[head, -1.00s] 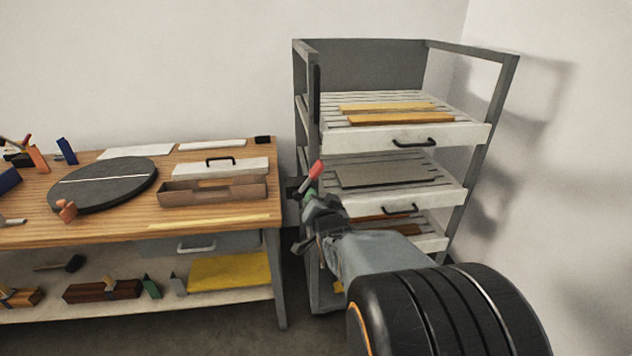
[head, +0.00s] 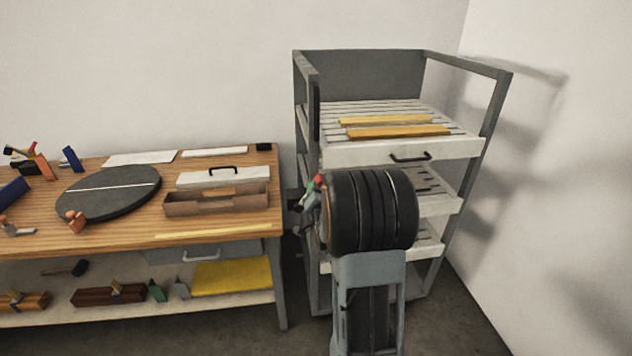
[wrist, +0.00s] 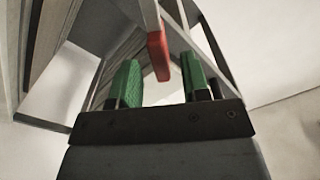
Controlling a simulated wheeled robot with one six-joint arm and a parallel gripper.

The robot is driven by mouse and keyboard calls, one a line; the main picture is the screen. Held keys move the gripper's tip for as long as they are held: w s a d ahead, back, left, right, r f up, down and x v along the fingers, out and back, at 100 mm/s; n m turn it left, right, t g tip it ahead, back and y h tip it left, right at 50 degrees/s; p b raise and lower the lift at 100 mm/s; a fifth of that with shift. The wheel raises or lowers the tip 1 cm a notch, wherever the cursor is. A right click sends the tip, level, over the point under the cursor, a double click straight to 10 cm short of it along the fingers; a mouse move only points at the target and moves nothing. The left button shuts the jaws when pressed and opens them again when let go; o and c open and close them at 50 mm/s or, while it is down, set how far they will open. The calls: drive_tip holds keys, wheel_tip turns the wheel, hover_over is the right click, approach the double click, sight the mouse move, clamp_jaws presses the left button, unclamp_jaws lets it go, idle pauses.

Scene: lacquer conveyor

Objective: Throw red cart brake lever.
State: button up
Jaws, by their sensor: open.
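The red brake lever (wrist: 158,55) shows in the wrist view, between and just beyond the two green finger pads of my gripper (wrist: 160,82). The fingers are apart, and I cannot tell whether either touches the lever. In the head view a small red part of the lever (head: 319,181) shows at the left side of the grey rack cart (head: 312,260), beside my gripper (head: 311,197). My own arm hides most of the gripper and the middle and lower cart trays there.
A wooden workbench (head: 120,232) stands left of the cart, holding a dark round turntable (head: 108,191) and an open brown tray (head: 216,209). The cart's top tray (head: 400,153) carries yellow strips. A white wall is close on the right.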

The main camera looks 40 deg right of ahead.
drive_tip(key=shift+x, duration=1.95)
clamp_jaws()
